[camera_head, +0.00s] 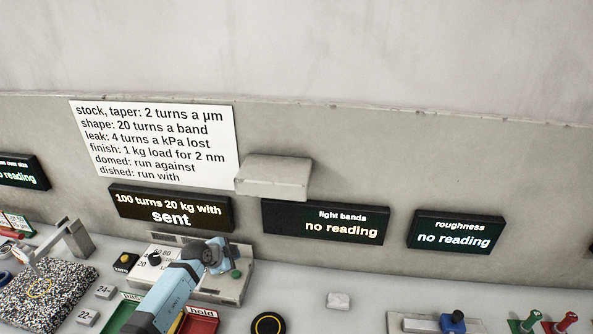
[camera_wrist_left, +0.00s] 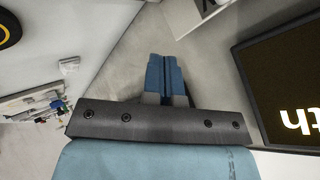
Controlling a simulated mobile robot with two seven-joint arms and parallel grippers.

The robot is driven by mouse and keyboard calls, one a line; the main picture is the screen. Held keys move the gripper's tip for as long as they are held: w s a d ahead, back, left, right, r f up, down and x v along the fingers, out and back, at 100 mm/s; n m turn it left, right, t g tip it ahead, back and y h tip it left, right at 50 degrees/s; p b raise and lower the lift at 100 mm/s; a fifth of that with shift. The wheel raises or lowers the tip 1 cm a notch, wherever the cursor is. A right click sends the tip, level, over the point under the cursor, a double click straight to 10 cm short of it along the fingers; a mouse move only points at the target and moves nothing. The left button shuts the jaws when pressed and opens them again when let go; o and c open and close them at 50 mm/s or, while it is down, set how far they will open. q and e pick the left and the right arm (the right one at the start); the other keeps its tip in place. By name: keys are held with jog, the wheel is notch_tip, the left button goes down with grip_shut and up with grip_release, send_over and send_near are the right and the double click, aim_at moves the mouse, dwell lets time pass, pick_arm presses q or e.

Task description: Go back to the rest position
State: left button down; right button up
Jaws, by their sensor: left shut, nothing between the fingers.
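My left arm comes in from the bottom of the head view, light blue, and ends in the left gripper (camera_head: 217,254) over the grey control box (camera_head: 232,291). In the left wrist view the two blue fingers (camera_wrist_left: 166,75) are together with nothing between them. The gripper hides part of the control box, which has a dial (camera_head: 154,258) and a green button (camera_head: 236,273). My right gripper is not in view.
A display reading "100 turns 20 kg with sent" (camera_head: 171,208) is on the wall behind the gripper. Green and red trays (camera_head: 201,322) lie under my arm. A black round pad with a yellow ring (camera_head: 268,325) and a small white block (camera_head: 338,300) lie to the right, with bare bench around them.

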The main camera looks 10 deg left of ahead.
pick_arm(q)
jog(key=s+d+r+n+t+h, duration=0.15)
jog(key=s+d+t+h, duration=0.35)
jog(key=s+d, duration=0.6)
jog(key=s+d+f+n+g+y, duration=0.1)
jog(key=s+n, duration=0.3)
jog(key=s, duration=0.8)
jog(key=s+f+n+g+y, duration=0.1)
jog(key=s+f+n+y, duration=0.2)
jog(key=s, duration=1)
jog(key=shift+s+d+n+g+y, duration=0.15)
jog(key=shift+d+n+g+y, duration=0.25)
jog(key=shift+n+y, duration=0.45)
jog(key=shift+f, duration=0.1)
